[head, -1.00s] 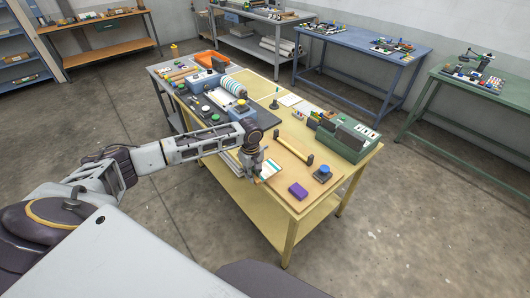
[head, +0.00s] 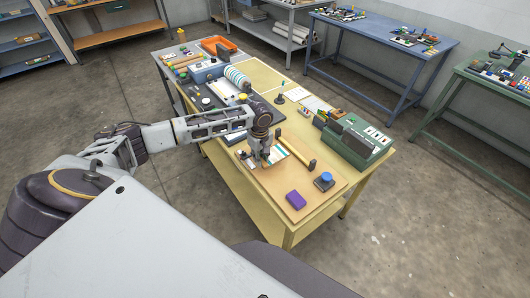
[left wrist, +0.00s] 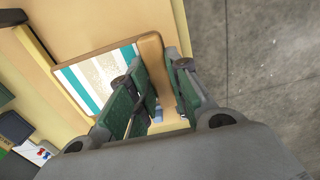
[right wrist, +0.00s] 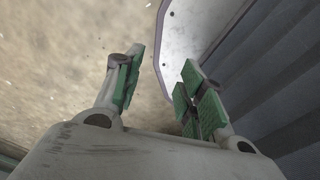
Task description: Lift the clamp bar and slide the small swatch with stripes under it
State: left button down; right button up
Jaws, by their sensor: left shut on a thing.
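The small striped swatch (head: 276,153), white with teal and beige stripes, lies at my left gripper (head: 264,163) over the near tan board. In the left wrist view the swatch (left wrist: 95,82) has a tan strip (left wrist: 153,52) along one edge, and my left gripper (left wrist: 160,90) is shut on that strip. A yellow bar with black ends (head: 298,150), perhaps the clamp bar, lies just beyond the swatch. I cannot tell whether it is raised. My right gripper (right wrist: 160,85) is open and empty, away from the table and above the floor.
A purple block (head: 295,200) and a blue knob on a dark base (head: 324,181) sit at the board's near end. A green box (head: 356,142) stands on the right. A press with a striped roller (head: 238,78) and an orange tray (head: 218,46) are farther back.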

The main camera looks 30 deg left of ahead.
pick_arm(q)
jog(key=shift+w, duration=0.1)
jog(key=shift+r, duration=0.1)
jog(key=shift+f+b, duration=0.3)
jog(key=shift+b, duration=0.05)
jog(key=shift+w+d+f+b, duration=0.1)
jog(key=shift+f+b, duration=0.25)
jog(key=shift+b, duration=0.05)
jog(key=shift+w+d+f+b, duration=0.1)
jog(key=shift+w+f+b, duration=0.15)
jog(key=shift+f+b, duration=0.65)
jog(key=shift+w+d+f+b, duration=0.1)
jog(key=shift+w+f+b, duration=0.2)
jog(key=shift+f+b, duration=0.85)
pick_arm(e)
notch_tip(320, 180, down, 6)
jog(key=shift+s, duration=0.4)
pick_arm(q)
jog(key=shift+r, duration=0.3)
pick_arm(e)
jog(key=shift+d, duration=0.1)
